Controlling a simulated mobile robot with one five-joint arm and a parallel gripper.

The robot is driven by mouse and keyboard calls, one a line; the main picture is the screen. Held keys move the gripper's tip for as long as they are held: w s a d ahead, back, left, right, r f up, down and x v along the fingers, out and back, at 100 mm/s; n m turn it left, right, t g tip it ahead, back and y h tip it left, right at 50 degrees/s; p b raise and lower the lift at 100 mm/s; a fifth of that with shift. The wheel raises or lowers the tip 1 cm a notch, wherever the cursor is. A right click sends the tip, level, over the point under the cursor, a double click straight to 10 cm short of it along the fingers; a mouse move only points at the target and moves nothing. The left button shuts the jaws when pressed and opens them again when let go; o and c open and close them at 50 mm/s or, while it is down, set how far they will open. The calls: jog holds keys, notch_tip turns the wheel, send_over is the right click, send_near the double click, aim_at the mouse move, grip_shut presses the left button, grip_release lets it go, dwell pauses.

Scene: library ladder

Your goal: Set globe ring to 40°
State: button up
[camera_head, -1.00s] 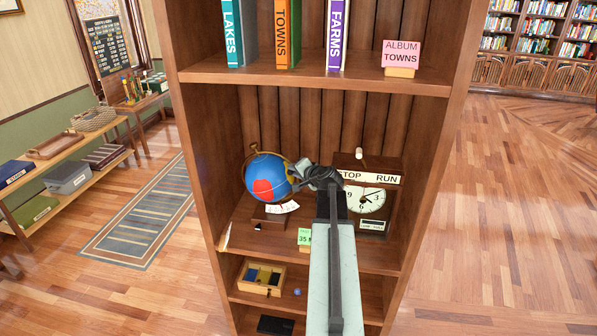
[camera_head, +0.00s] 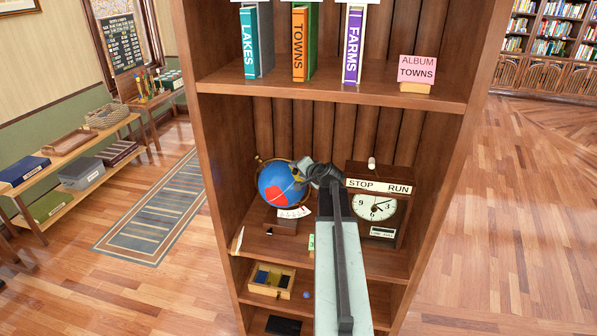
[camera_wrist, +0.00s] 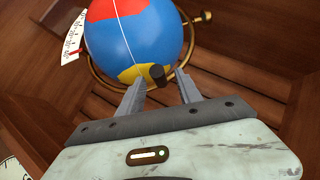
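The globe (camera_head: 278,185) is blue with a red patch and stands in a brass ring on a wooden base (camera_head: 283,225) on the middle shelf. It fills the top of the wrist view (camera_wrist: 130,40), where the brass ring (camera_wrist: 97,75) curves under it. A white scale (camera_wrist: 73,38) with tick marks shows at its left, with a red pointer near its lower end; I cannot read the exact value. A dark knob (camera_wrist: 157,74) sticks out near the yellow patch. My gripper (camera_wrist: 160,80) is open, its two fingers on either side of the knob, apart from it.
A clock box (camera_head: 376,207) marked STOP and RUN stands right of my arm. A pink ALBUM TOWNS card (camera_head: 416,69) and several books stand on the shelf above. A small box (camera_head: 271,280) lies on the shelf below. Shelf side walls enclose the globe.

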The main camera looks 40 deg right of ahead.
jog(key=shift+s, duration=0.1)
jog(key=p+v, duration=0.3)
jog(key=v, duration=0.4)
jog(key=shift+s+r, duration=0.2)
jog(key=shift+s, duration=0.1)
